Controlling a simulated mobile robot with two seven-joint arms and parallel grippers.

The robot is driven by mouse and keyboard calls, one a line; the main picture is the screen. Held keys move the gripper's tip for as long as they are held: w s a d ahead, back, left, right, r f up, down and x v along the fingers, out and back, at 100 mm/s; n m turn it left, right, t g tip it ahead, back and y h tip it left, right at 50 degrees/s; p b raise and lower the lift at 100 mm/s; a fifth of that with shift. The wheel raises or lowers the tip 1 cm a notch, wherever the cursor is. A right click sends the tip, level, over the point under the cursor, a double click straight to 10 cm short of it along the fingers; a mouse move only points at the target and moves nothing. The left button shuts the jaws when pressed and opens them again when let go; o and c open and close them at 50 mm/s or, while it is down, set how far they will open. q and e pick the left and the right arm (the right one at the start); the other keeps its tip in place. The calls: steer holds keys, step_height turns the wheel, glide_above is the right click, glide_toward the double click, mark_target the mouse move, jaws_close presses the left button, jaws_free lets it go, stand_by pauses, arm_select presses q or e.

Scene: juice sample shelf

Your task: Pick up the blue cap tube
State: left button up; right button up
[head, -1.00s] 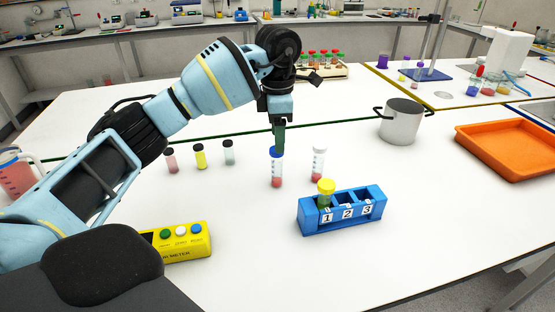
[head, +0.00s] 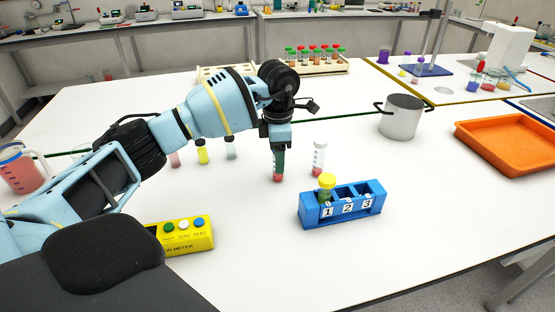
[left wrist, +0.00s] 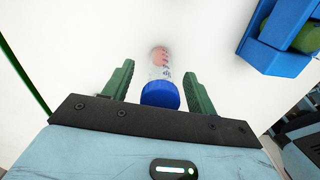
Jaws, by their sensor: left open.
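The blue cap tube (left wrist: 160,90) stands upright on the white table, with reddish contents. In the left wrist view its blue cap lies between the two green fingers of my left gripper (left wrist: 158,88), with gaps at both sides. In the head view my left gripper (head: 278,163) is lowered over the tube and hides its cap; only the reddish lower part of the tube (head: 277,178) shows. The left gripper is open. My right gripper is not in view.
A white-capped tube (head: 318,158) stands just right of the gripper. A blue rack (head: 310,217) numbered 1 to 3 holds a yellow-capped tube (head: 326,184) in slot 1. A yellow meter (head: 188,238), a pot (head: 401,118) and an orange tray (head: 470,137) are around. Small bottles stand left.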

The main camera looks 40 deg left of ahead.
arm_select(q)
steer(key=shift+c, duration=0.4)
steer(key=c, duration=1)
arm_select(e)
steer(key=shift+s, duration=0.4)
arm_select(q)
step_height(320, 180, up, 10)
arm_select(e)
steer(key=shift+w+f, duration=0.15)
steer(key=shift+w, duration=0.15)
